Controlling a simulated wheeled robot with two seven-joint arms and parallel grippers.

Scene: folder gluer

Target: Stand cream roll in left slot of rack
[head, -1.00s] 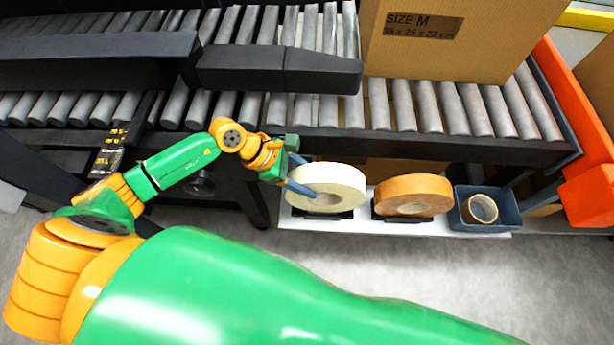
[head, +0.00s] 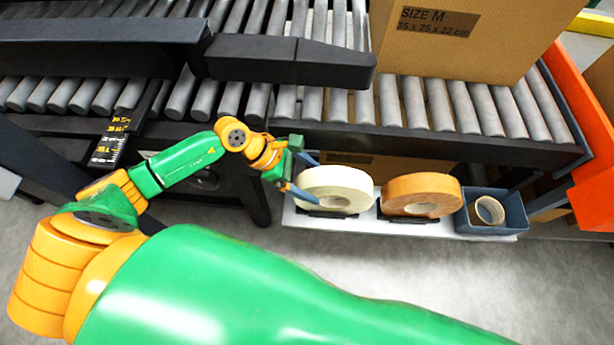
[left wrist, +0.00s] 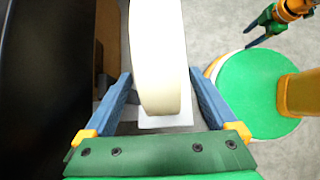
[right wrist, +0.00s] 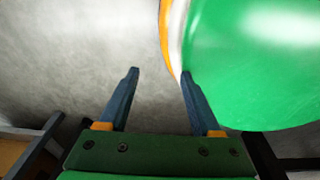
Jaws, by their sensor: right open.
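The cream roll (head: 345,181) stands on edge in the left black slot (head: 325,214) of the rack, whose white base (head: 365,228) sits low under the conveyor. My left gripper (head: 306,178) is open just left of the roll. In the left wrist view the cream roll (left wrist: 158,60) lies between its spread blue fingers (left wrist: 161,75), with gaps on both sides. My right gripper (right wrist: 160,73) is open and empty, pointing over bare floor beside my green body. How deep the roll sits is partly hidden.
An orange-brown roll (head: 420,193) stands in the slot to the right. A blue-grey bin (head: 508,215) with a small tape roll (head: 489,210) is at the rack's right end. The roller conveyor (head: 420,100) with a carton (head: 480,50) overhangs behind. Floor in front is clear.

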